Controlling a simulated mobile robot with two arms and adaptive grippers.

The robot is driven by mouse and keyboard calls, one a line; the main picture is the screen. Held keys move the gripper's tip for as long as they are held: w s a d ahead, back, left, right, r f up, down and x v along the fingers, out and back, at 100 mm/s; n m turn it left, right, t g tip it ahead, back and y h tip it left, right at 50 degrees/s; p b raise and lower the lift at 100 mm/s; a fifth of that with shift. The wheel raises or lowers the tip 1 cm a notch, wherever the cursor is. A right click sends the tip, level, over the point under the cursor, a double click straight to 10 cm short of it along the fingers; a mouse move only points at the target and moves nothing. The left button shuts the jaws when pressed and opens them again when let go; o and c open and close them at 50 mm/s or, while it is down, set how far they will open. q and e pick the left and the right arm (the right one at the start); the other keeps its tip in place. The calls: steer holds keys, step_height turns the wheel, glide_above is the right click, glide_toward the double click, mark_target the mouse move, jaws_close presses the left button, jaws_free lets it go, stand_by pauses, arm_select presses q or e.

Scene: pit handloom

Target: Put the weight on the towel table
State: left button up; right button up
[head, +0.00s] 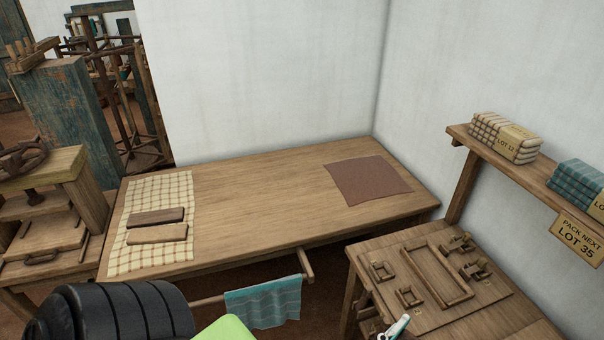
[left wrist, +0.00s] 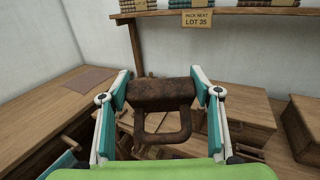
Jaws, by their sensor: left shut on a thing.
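My left gripper (left wrist: 161,78) is shut on a rusty dark weight (left wrist: 165,94) with a loop handle. The weight is between its two teal and white fingers in the left wrist view. In the head view only a finger part of it shows at the bottom edge, and the weight cannot be made out there. The long wooden table (head: 258,190) carries a cream checked towel (head: 160,195) on its left and a flat brown mat (head: 368,180) on its right. Two wooden bars (head: 156,217) lie on the towel. My right gripper is not in view.
A lower wooden bench (head: 370,250) at right holds several wooden frames and a board. A wall shelf (head: 540,170) bears folded cloth stacks and a LOT 35 sign (head: 577,240). A teal cloth (head: 263,302) hangs in front of the long table. The table's middle is clear.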

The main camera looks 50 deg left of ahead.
arm_select(q)
step_height(320, 180, up, 7)
steer(key=p, duration=0.5)
steer(key=shift+r, duration=0.15)
steer(key=shift+s+f+m+h, duration=0.3)
steer(key=shift+f+h, duration=0.2)
steer(key=shift+f, duration=0.25)
steer(key=shift+s+f+g+h, duration=0.25)
steer(key=shift+f+g+h, duration=0.05)
steer(key=s+f+m+h, duration=0.1)
steer(key=s+f+m+g+h, duration=0.1)
steer(key=f+g, duration=0.1)
steer(key=shift+s+a+m+h, duration=0.25)
steer(key=shift+s+m+h, duration=0.15)
steer(key=shift+s+a+f+m+g+h, duration=0.4)
steer(key=shift+s+f+m+g+h, duration=0.3)
steer(key=shift+g, duration=0.4)
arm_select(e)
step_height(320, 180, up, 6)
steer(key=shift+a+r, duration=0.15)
arm_select(q)
steer(key=shift+f, duration=0.15)
